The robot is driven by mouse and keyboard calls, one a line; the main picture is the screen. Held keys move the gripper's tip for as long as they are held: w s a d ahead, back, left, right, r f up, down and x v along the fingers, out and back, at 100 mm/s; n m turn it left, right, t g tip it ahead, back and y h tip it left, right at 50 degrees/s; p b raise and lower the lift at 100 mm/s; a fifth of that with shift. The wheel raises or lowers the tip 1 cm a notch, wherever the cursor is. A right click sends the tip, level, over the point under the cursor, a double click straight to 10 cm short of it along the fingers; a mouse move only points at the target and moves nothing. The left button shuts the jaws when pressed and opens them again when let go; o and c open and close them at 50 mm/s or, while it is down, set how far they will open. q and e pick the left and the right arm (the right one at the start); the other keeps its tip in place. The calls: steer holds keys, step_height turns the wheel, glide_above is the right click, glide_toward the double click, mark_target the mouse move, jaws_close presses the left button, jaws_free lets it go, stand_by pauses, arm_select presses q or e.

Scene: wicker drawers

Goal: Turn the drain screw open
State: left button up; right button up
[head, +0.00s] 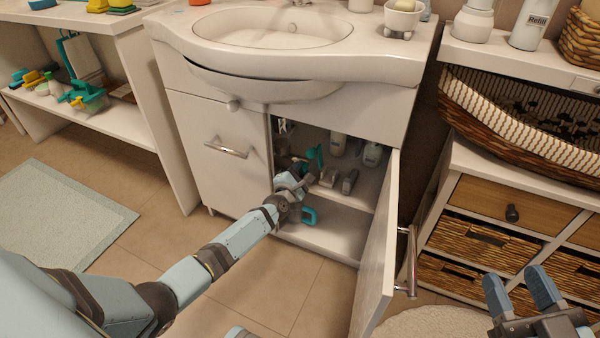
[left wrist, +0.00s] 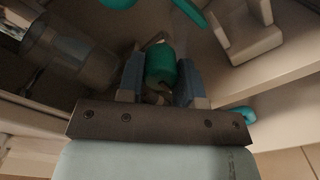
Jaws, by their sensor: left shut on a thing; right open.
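My left gripper (head: 290,182) reaches into the open cabinet under the sink. In the left wrist view, its two fingers (left wrist: 160,88) are shut on a short teal cylinder, which looks like the drain screw (left wrist: 161,66). In the head view the gripper hides most of that part. A teal piece (head: 315,156) shows just above the gripper, and a teal loop-shaped piece (head: 309,216) shows below it. My right gripper (head: 524,292) is open and empty at the lower right, outside the cabinet.
The cabinet door (head: 378,250) stands open to the right of my left arm. Bottles (head: 372,154) and small grey objects stand on the cabinet shelf. The sink (head: 275,28) is above. Wicker drawers (head: 490,240) stand at the right. The floor at left is clear around a mat (head: 60,215).

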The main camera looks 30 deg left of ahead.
arm_select(q)
steer(key=shift+n, duration=0.6)
arm_select(e)
steer(key=shift+f, duration=0.1)
steer(key=shift+w+f, duration=0.1)
arm_select(q)
steer(key=o, duration=0.9)
steer(key=shift+o, duration=0.2)
arm_select(e)
steer(key=shift+r, duration=0.2)
arm_select(q)
steer(key=shift+s, duration=0.25)
steer(key=s+p, duration=0.5)
steer(key=s, duration=0.8)
steer(key=shift+s+d, duration=0.2)
steer(key=shift+d, duration=0.15)
arm_select(e)
steer(key=shift+s+a+f+m+g+h, duration=0.35)
steer(key=shift+s+m, duration=0.25)
steer(key=shift+m, duration=0.25)
steer(key=shift+s+a+f+m+g+h, duration=0.2)
steer(key=shift+s+a+m+g, duration=0.3)
steer(key=shift+m, duration=0.35)
